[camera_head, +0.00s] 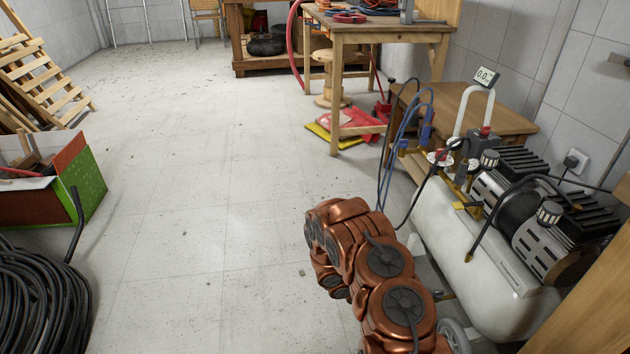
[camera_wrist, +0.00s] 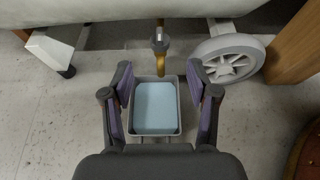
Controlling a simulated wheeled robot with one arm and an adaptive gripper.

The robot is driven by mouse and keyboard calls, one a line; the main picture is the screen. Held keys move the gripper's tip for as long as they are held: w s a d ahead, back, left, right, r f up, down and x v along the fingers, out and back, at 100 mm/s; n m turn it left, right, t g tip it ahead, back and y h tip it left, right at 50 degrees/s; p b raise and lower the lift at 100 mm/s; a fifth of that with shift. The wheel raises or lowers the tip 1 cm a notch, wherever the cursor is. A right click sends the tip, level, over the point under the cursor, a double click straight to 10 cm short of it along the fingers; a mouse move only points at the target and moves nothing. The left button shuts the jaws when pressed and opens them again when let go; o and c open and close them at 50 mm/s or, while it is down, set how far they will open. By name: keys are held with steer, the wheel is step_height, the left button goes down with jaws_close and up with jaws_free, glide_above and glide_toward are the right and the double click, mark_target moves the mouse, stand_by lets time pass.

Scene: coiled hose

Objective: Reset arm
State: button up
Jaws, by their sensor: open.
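My gripper (camera_wrist: 158,88) shows in the wrist view with its two fingers spread apart, open. A grey tray (camera_wrist: 180,122) with a flat light-blue inside (camera_wrist: 155,105) shows between and below the fingers; whether they touch it I cannot tell. A brass-ended valve or pipe (camera_wrist: 159,45) reaches down to the tray's far edge. In the head view my copper-coloured arm is folded at the lower middle, beside the white compressor tank (camera_head: 455,240). The gripper itself is hidden there.
The compressor's grey wheel (camera_wrist: 228,60) is close to the right finger. A wooden panel (camera_head: 590,300) stands at the right. A coiled black hose (camera_head: 40,305) and a green-red box (camera_head: 75,185) are at the left. The middle floor (camera_head: 180,210) is clear.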

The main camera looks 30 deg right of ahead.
stand_by(0.3)
steer(key=s+a+r+m+g+y+p, duration=0.1)
steer(key=s+a+r+m+p, duration=0.15)
steer(key=r+p, duration=0.75)
steer(key=s+a+r+m+g+y+p, duration=0.1)
steer(key=s+a+r+m, duration=0.2)
steer(key=r, duration=1.6)
steer(key=s+a+r+m+g+y+p, duration=0.15)
steer(key=r+m+p, duration=0.35)
steer(key=r, duration=0.9)
steer(key=s+a+r+m+t+y+p, duration=0.1)
steer(key=s+a+r+y+p, duration=0.2)
steer(key=a+r, duration=0.7)
steer(key=s+a+r+m+t+y+p, duration=0.2)
steer(key=s+a+r+y+p, duration=0.1)
steer(key=s+a+r+p, duration=0.4)
steer(key=s+a+r+m+t+y+p, duration=0.1)
steer(key=s+a+r+p, duration=0.4)
steer(key=a+r+p, duration=0.8)
steer(key=shift+a+r+t+y, duration=0.35)
steer(key=shift+r+t+y, duration=0.2)
steer(key=shift+r+y, duration=1)
steer(key=shift+r+m+h, duration=0.25)
steer(key=shift+r+h, duration=0.05)
